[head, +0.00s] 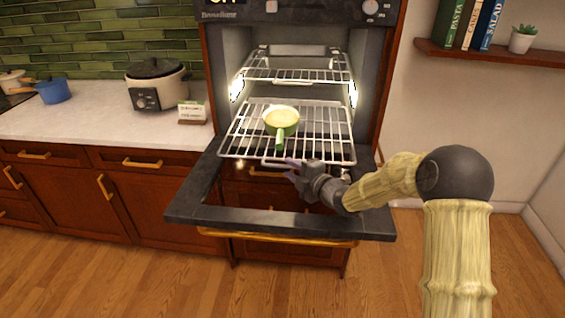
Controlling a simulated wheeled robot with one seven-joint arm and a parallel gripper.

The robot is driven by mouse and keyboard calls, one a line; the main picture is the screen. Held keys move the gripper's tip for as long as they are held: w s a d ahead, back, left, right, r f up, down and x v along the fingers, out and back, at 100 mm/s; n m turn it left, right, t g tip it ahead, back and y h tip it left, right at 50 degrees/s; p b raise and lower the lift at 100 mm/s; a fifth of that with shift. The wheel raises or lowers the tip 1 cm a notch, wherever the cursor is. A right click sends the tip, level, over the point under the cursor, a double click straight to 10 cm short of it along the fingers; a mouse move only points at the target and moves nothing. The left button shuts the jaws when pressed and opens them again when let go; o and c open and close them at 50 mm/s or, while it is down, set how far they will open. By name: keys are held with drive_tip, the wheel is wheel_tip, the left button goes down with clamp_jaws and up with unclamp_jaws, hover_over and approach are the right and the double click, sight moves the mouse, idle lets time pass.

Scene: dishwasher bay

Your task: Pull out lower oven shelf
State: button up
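The oven is open, with its door (185,212) folded down flat at the front. The lower oven shelf (318,128) is a wire rack that extends forward out of the cavity over the door. A small green pan (281,122) with pale yellow contents stands on it, handle toward the front. The upper wire shelf (296,68) sits inside the lit cavity. My gripper (290,170) is just below the lower shelf's front edge, over the door. Its fingers are small and partly blurred, so I cannot tell whether they are open or touch the rack.
A slow cooker (157,86), a small sign (192,112) and a blue pot (53,90) stand on the counter at left. A wall shelf (490,55) with books and a plant is at right. The wooden floor (130,275) in front is clear.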

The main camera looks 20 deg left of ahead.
drive_tip(key=shift+p+x, duration=0.3)
drive_tip(key=shift+x, duration=2.1)
clamp_jaws()
